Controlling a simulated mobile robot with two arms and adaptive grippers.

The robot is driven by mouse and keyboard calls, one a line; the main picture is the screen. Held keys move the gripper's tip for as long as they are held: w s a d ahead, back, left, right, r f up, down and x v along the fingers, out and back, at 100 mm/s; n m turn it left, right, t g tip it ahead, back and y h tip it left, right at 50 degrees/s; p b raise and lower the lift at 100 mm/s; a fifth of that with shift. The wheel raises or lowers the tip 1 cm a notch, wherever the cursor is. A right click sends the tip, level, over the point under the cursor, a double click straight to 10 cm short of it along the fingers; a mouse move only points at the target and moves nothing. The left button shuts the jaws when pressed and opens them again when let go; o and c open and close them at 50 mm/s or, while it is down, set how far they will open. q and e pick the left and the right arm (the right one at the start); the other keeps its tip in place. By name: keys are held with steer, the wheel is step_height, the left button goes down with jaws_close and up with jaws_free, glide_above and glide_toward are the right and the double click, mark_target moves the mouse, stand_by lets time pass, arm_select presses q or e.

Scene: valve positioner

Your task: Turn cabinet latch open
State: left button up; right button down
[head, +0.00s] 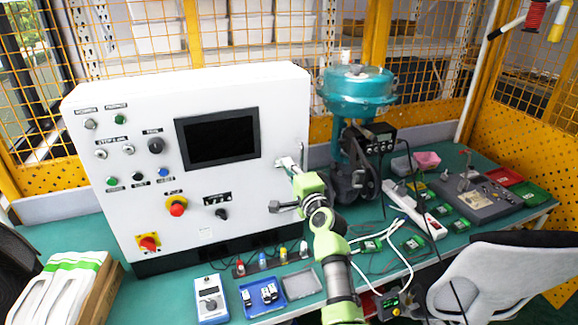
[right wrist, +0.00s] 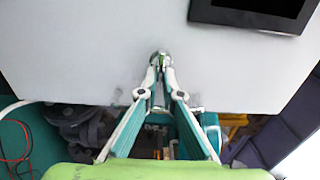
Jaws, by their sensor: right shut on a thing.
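The white cabinet (head: 240,185) stands on the green table, its front carrying a dark screen, knobs and buttons. My right gripper (head: 285,163) reaches the right part of the cabinet front, beside the screen. In the right wrist view, my right gripper (right wrist: 160,68) has its fingertips close together on a small round metal latch (right wrist: 160,55) on the white panel. The gripper is shut on the latch. In the head view the gripper largely hides the latch, and its exact turn angle cannot be told. My left gripper is not in view.
A teal valve actuator (head: 357,88) stands close right of the cabinet and my right arm. Blue tray (head: 263,296), grey tray (head: 303,283) and a meter (head: 210,299) lie in front. A white power strip (head: 414,209) and cables lie right. A grey chair (head: 500,282) stands at front right.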

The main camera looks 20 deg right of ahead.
mark_target(285, 130)
steer(key=shift+r, duration=0.25)
steer(key=c, duration=2.2)
jaws_free()
steer(key=shift+f, duration=0.1)
steer(key=shift+w+f, duration=0.1)
steer(key=r, duration=0.9)
steer(key=shift+a+r, duration=0.2)
steer(key=shift+r, duration=0.35)
steer(key=shift+d, duration=0.2)
